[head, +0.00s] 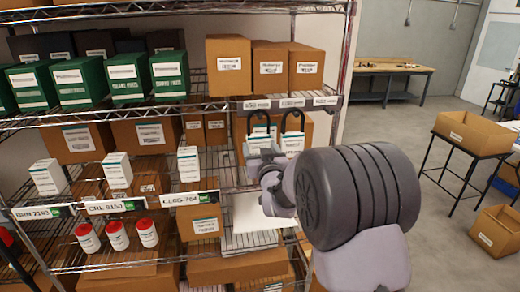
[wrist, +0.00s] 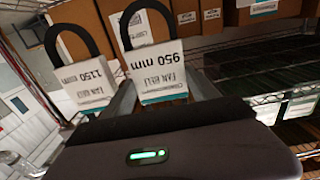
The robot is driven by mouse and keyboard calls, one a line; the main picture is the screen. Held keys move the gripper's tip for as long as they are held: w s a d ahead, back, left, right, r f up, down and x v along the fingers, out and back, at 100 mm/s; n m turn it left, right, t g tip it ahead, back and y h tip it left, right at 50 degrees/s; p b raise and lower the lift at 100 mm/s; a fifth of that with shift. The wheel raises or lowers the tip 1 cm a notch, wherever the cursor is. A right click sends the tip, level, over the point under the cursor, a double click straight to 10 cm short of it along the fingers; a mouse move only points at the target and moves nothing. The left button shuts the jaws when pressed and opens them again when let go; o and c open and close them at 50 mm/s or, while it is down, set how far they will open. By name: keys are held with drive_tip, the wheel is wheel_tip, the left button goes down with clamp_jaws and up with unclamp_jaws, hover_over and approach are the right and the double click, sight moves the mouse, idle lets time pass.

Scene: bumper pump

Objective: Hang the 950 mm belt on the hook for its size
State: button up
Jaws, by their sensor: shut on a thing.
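The 950 mm belt (wrist: 155,72) is a black loop in a white card sleeve, and its print reads upside down in the wrist view. My gripper (wrist: 163,85) is shut on this sleeve, with one finger along each side. In the head view my gripper (head: 263,152) is in front of the left belt sleeve (head: 260,141), just under the label rail (head: 290,103). The loop's top is close below the rail's left label. I cannot tell whether a hook bears it. The hooks are too small to make out, and the rail labels are hard to read.
A 1150 mm belt (wrist: 88,82) hangs close beside the held one; it shows to its right in the head view (head: 292,142). Brown boxes (head: 228,66) stand on the shelf above, and white cartons (head: 188,163) to the left.

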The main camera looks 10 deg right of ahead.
drive_tip(key=o, duration=1.6)
drive_tip(key=s+b, duration=0.3)
drive_tip(key=s, duration=1.4)
drive_tip(key=s+a+f+m+g+b, duration=0.1)
drive_tip(key=s+f+g+b, duration=0.3)
drive_tip(key=s+f, duration=0.3)
drive_tip(key=s+a+f+m+g+y+b, duration=0.1)
drive_tip(key=s+f+g+b, duration=0.3)
drive_tip(key=s, duration=0.8)
drive_tip(key=s+a+f+m+g+y+b, duration=0.1)
drive_tip(key=s+a+f+m+g+b, duration=0.1)
drive_tip(key=s+f+g+b, duration=0.2)
drive_tip(key=shift+s+f+b, duration=1.5)
drive_tip(key=shift+s+f, duration=1.75)
drive_tip(key=shift+s, duration=0.1)
